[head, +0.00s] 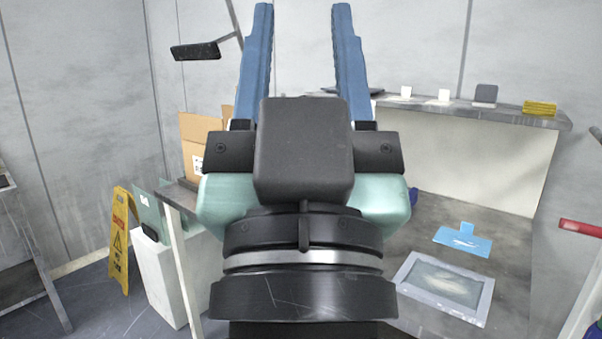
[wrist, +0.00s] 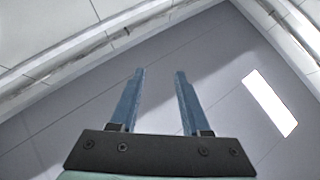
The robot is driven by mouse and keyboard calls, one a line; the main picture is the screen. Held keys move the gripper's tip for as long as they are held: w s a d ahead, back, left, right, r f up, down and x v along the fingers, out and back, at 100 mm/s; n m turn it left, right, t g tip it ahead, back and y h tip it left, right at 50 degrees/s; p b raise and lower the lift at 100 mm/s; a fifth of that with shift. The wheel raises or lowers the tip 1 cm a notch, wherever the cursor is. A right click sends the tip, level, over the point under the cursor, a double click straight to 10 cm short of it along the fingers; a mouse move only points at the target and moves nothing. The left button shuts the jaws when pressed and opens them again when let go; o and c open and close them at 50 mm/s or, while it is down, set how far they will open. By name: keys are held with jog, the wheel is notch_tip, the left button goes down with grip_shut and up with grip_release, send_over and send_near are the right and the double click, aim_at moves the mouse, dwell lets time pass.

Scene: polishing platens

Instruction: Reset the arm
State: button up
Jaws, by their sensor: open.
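My gripper (head: 298,12) is raised in the middle of the head view, with its two long blue fingers pointing up. The fingers stand wide apart with nothing between them. In the wrist view my gripper (wrist: 158,75) is also open and empty, facing the ceiling and upper walls. The gripper touches nothing. My wrist and gripper body hide the middle of the worktable in the head view.
A grey worktable (head: 420,216) holds a blue flat piece (head: 463,240) and a grey-framed plate (head: 444,287). A back shelf (head: 470,112) carries several small blocks and a yellow stack (head: 539,107). A cardboard box (head: 196,135) and yellow floor sign (head: 122,240) stand left.

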notch_tip(320, 180, up, 21)
jog(key=s+t+p, duration=0.1)
jog(key=p, duration=1.9)
jog(key=shift+s, duration=0.35)
jog(key=shift+a+f, duration=0.15)
jog(key=shift+a, duration=0.05)
